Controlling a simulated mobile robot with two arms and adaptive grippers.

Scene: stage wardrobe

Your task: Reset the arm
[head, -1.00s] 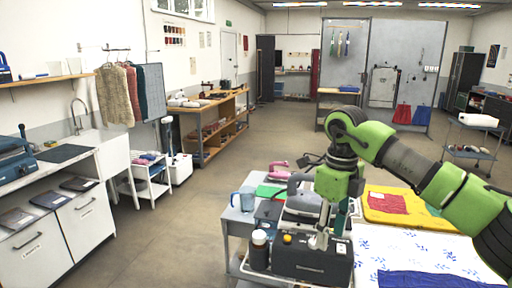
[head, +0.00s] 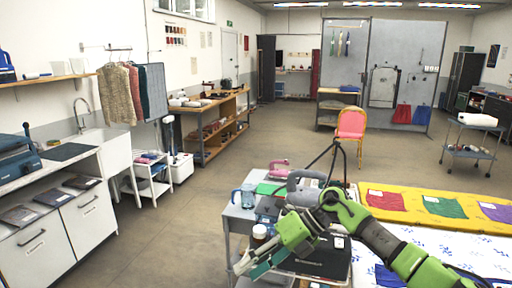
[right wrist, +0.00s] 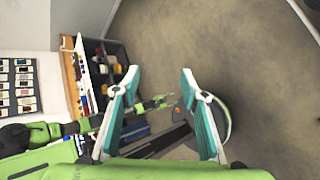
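My right arm comes in from the right in the head view, low over the table and the small cart. Its gripper (head: 248,266) points down and left, in front of the cart. In the right wrist view the two teal-padded fingers (right wrist: 158,80) stand wide apart with nothing between them. Bare floor lies beyond the fingertips. My left gripper does not show in the head view.
A yellow mat (head: 357,192) with coloured cloths lies on the table to the right. A red chair (head: 350,125) stands behind. The floor (head: 150,240) at left is clear.

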